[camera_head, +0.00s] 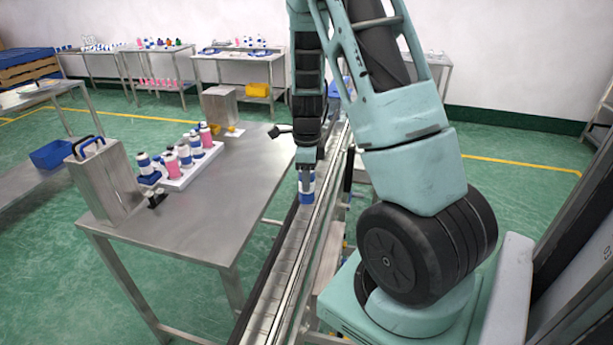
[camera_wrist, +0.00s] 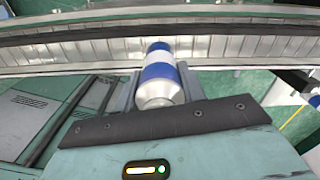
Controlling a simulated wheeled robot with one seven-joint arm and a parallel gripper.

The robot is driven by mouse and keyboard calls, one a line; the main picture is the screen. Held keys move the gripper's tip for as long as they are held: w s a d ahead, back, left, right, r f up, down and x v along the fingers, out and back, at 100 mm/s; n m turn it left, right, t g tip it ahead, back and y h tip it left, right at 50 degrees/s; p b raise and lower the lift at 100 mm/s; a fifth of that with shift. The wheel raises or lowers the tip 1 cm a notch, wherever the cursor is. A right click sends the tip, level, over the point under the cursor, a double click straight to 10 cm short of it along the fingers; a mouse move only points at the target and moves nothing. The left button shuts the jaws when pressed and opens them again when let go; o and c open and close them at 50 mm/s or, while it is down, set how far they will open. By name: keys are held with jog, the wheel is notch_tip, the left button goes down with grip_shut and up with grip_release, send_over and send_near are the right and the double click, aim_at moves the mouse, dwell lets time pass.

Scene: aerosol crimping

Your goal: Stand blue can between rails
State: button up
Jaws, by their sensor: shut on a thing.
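The blue can (camera_head: 306,187), blue and white banded with a silvery end, is upright at the conveyor between its rails (camera_head: 290,240). My gripper (camera_head: 306,168) is above the conveyor and shut on the can's upper part. In the wrist view the can (camera_wrist: 159,75) sits between the two fingers of my gripper (camera_wrist: 160,90), its far end reaching over the slatted belt (camera_wrist: 60,54). Whether its base touches the belt is too small to tell.
A steel table (camera_head: 205,215) stands left of the conveyor. The conveyor's near stretch is clear.

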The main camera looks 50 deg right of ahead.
aim_at(307, 200)
jog(key=shift+f+b, duration=2.5)
jog(key=shift+f, duration=1.15)
jog(key=shift+f, duration=0.45)
jog(key=o, duration=1.1)
jog(key=shift+c, duration=0.2)
notch_tip(307, 200, up, 17)
jog(key=shift+r+b, duration=0.2)
jog(key=shift+b, duration=0.5)
jog(key=shift+a, duration=0.1)
